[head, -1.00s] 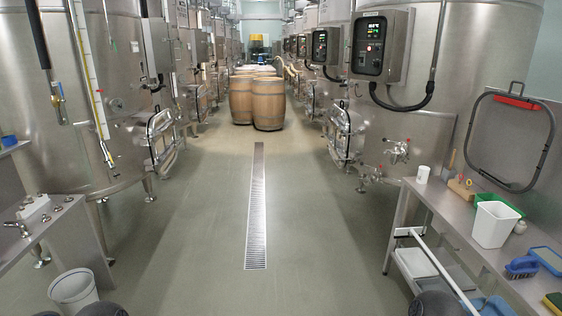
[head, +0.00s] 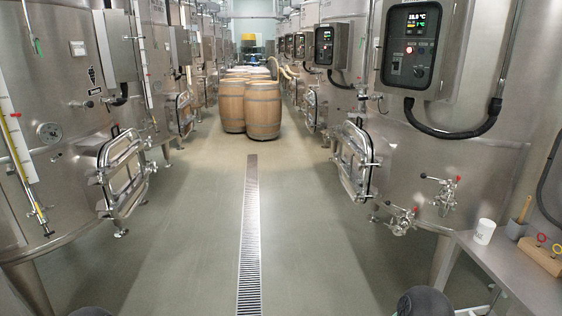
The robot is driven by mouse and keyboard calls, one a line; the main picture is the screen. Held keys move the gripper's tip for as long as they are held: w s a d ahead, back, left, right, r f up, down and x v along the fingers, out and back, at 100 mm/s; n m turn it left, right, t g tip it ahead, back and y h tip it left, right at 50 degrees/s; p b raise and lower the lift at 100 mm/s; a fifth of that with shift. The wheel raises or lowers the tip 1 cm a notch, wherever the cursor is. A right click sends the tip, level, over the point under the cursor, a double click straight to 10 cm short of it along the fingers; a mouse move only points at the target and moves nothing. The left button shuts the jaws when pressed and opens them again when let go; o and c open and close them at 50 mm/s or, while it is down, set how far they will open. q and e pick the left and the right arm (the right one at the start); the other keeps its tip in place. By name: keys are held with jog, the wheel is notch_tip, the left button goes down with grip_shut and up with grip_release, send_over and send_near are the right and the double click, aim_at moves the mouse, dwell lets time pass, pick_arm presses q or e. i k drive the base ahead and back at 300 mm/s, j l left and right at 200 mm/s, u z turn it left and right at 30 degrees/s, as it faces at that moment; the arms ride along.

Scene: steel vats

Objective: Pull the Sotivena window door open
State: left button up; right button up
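Steel vats line both sides of the aisle, with framed window doors low on their fronts. One window door (head: 125,173) is on the near left vat, with bars and a handle across it; it looks closed. Another window door (head: 356,160) is on the right vat, seen at a steep angle; it also looks closed. A smaller window door (head: 183,113) shows farther back on the left. No readable label tells which one is Sotivena. Neither of my grippers is in view.
Wooden barrels (head: 250,105) stand in the aisle ahead. A floor drain (head: 249,235) runs along open floor. Valves (head: 442,192) stick out from the right vat below a control box (head: 418,45). A steel bench (head: 500,265) with a white cup (head: 484,232) is at lower right.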

aim_at(430, 92)
jog(key=i+z, duration=0.2)
jog(key=i, duration=0.25)
jog(key=i+j+z, duration=0.15)
jog(key=i, duration=0.3)
jog(key=i+j+z, duration=0.2)
jog(key=i, duration=0.25)
jog(key=i+j+z, duration=0.15)
jog(key=i, duration=0.25)
